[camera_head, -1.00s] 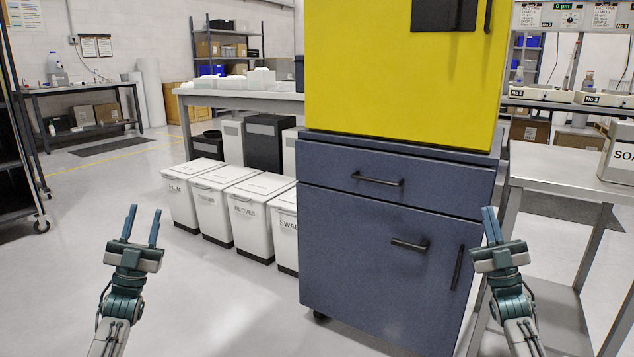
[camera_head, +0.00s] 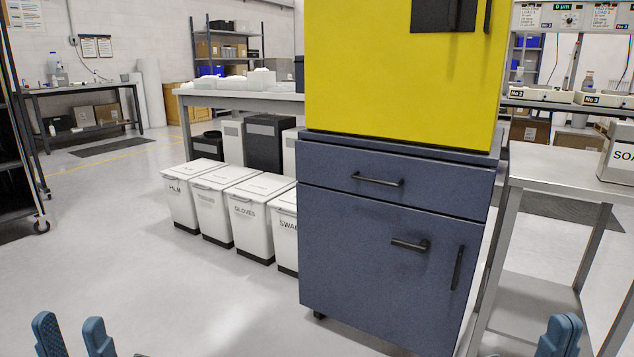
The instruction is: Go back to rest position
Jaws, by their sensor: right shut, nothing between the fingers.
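My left gripper (camera_head: 71,328) is at the bottom left edge of the head view, over the floor. Its two blue fingers stand apart with nothing between them. My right gripper (camera_head: 562,332) is at the bottom right edge, in front of the grey side table. Its blue fingers are together and hold nothing. Only the finger ends show; both wrists and arms are below the picture's edge. Neither gripper is seen touching anything.
A blue-grey cabinet (camera_head: 385,260) on casters stands ahead with a yellow box (camera_head: 400,80) on top. White labelled bins (camera_head: 255,215) stand left of it.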

